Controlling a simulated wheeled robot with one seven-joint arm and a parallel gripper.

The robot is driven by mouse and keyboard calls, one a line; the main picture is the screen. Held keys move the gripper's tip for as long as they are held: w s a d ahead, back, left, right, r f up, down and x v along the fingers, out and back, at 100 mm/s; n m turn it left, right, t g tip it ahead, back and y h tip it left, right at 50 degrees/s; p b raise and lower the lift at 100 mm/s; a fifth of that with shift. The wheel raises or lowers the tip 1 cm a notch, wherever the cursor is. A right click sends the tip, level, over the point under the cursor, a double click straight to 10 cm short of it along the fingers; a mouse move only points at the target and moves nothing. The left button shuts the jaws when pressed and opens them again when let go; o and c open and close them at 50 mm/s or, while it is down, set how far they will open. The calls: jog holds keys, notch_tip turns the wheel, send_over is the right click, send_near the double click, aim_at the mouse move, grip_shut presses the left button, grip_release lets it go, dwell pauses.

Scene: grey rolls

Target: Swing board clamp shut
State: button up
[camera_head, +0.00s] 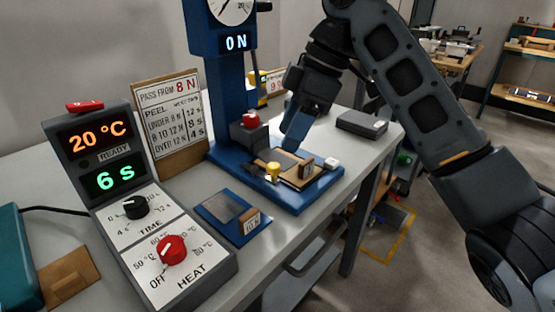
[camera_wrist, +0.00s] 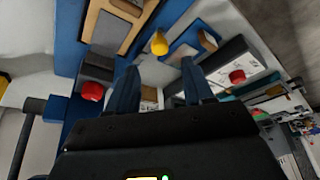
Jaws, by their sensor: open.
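A blue test stand (camera_head: 227,85) rises from a blue base (camera_head: 320,192) on the table. A tan board (camera_head: 293,181) lies on the base, with a small brown upright block (camera_head: 306,168) at its right. A yellow knob (camera_head: 273,171) stands at the board's front edge and looks like the clamp's handle; I cannot tell how far the clamp is swung. My gripper (camera_head: 290,145) points down above the back of the board. In the wrist view the yellow knob (camera_wrist: 159,43) lies ahead of my open, empty fingers (camera_wrist: 160,82), apart from them.
A red button (camera_head: 250,118) sits on a grey block by the column, close to my gripper. A blue plate (camera_head: 233,216) with a tag lies in front. A control box (camera_head: 135,205) stands left, a sign (camera_head: 171,118) behind it. A dark grey box (camera_head: 362,124) lies at the back right.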

aim_at(274, 165)
jog(key=b+x, duration=0.1)
jog(key=x, duration=0.6)
grip_shut()
dwell(0.3)
